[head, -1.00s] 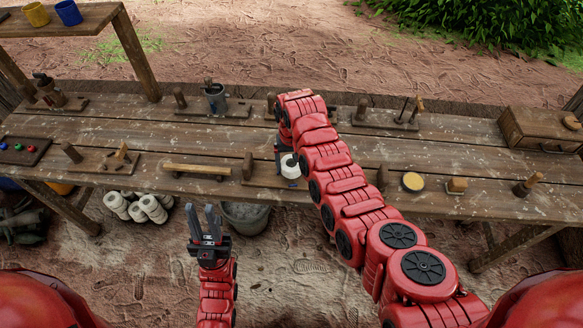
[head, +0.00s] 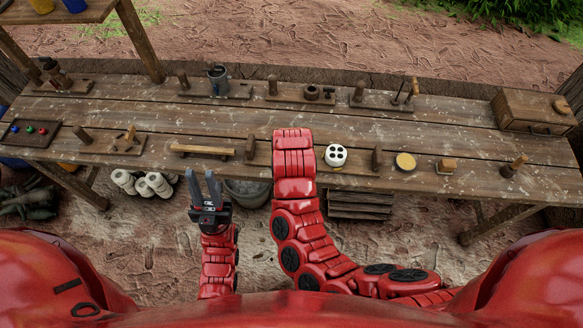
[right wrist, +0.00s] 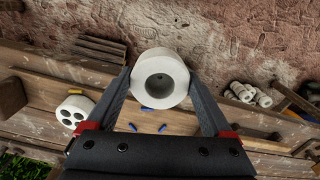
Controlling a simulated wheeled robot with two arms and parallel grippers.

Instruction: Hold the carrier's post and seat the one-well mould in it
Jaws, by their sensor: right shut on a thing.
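My right gripper (right wrist: 160,88) is shut on the one-well mould (right wrist: 160,66), a white round block with one hole, held between the fingertips above the bench. In the head view my right arm hides both. A wooden post (head: 250,149), apparently the carrier's, stands just left of that arm; the arm hides most of its base. Several small blue pieces show on the wood below the mould in the right wrist view; whether they belong to the carrier is unclear. My left gripper (head: 206,190) is open and empty in front of the bench, below and left of the post.
A white four-well mould (head: 336,156) sits right of my right arm, beside another post (head: 376,158). A wooden bar (head: 203,151) lies left of the carrier's post. A bucket (head: 248,190) and white rolls (head: 142,184) are below the bench's front edge. A chest (head: 535,112) stands at right.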

